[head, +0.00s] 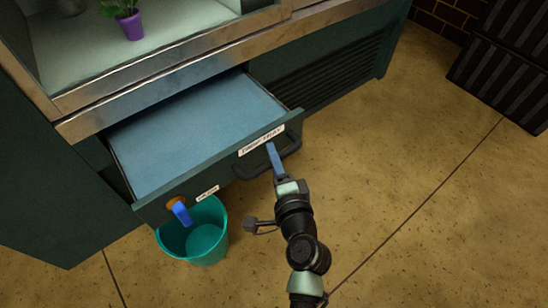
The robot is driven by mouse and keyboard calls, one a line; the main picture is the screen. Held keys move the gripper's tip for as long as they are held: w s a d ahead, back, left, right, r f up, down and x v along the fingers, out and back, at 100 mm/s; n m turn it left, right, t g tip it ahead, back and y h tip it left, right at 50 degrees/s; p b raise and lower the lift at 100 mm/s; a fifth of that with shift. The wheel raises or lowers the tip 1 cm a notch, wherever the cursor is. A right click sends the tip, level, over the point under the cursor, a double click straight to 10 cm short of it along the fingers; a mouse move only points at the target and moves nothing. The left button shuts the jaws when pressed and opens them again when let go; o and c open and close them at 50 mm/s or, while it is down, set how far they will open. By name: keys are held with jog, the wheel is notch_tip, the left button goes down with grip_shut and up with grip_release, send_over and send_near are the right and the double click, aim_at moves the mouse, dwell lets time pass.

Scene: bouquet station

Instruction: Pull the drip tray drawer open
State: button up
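The drip tray drawer (190,135) stands well out from the dark green cabinet, with its flat blue-grey inside in plain view. A label sits on its front panel (222,165), above a dark bar handle (291,153). My gripper (272,150) reaches up to the handle from below and right. Its blue finger overlaps the handle and the front panel's edge. I cannot tell whether the fingers are closed around the bar, as only one finger shows clearly.
A teal bucket (207,243) stands on the floor below the drawer's left front. A blue-handled tap (181,211) sticks out above it. A purple pot with a plant (131,25) stands inside the cabinet. Dark ridged boxes (500,70) stand at the right. The floor on the right is clear.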

jog(key=shift+o, duration=0.7)
jog(key=p+v, duration=0.3)
jog(key=v, duration=1)
